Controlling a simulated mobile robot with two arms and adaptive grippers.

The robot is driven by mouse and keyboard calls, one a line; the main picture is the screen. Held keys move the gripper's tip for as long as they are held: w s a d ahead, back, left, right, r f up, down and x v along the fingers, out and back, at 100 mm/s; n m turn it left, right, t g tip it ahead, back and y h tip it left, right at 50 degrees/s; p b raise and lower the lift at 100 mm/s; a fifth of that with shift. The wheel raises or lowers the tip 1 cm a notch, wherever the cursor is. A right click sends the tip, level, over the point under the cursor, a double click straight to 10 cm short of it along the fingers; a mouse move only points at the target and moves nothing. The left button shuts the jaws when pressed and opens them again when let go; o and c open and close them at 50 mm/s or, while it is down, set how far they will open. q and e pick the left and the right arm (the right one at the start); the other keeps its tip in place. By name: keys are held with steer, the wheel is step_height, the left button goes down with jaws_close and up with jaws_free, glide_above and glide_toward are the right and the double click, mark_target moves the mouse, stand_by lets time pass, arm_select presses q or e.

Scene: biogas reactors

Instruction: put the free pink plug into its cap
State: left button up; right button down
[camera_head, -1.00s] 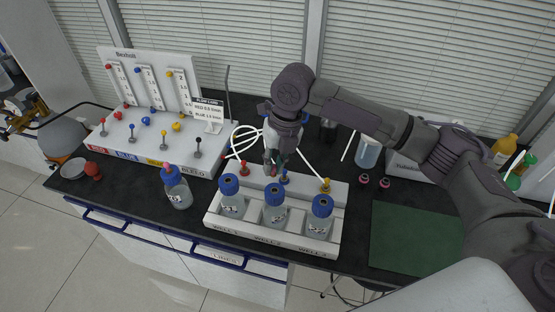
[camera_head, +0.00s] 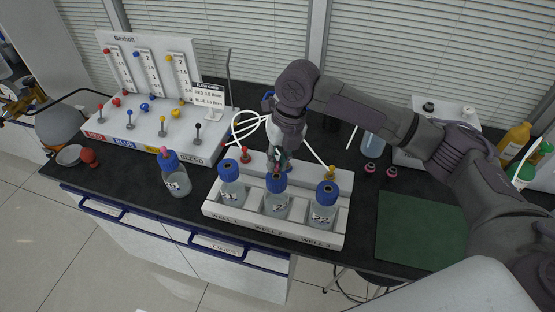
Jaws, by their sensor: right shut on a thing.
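My right gripper (camera_head: 281,162) is shut on a small reddish thing, probably the pink plug, mostly hidden between the fingers. The fingers point down just above and behind the middle bottle's blue cap (camera_head: 276,181). I cannot tell whether the held thing touches the cap. The middle bottle stands upright in the white rack (camera_head: 270,232), between two other blue-capped bottles (camera_head: 231,185) (camera_head: 323,208). My left gripper is not in view.
A white panel (camera_head: 150,135) with coloured knobs stands at the back left. Red (camera_head: 245,155) and yellow (camera_head: 332,173) fittings sit on the rack's rear. Two small pink-and-black pieces (camera_head: 391,172) lie right of the rack. A green mat (camera_head: 420,228) is bare at the right.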

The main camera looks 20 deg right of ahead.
steer(key=shift+p, duration=0.45)
steer(key=shift+f, duration=0.2)
stand_by(0.7)
steer(key=shift+f, duration=0.75)
stand_by(0.6)
steer(key=c, duration=1)
jaws_free()
steer(key=r, duration=0.4)
steer(key=d+r, duration=0.1)
steer(key=r, duration=0.3)
steer(key=d+r, duration=0.1)
steer(key=r, duration=0.3)
steer(key=shift+d, duration=0.1)
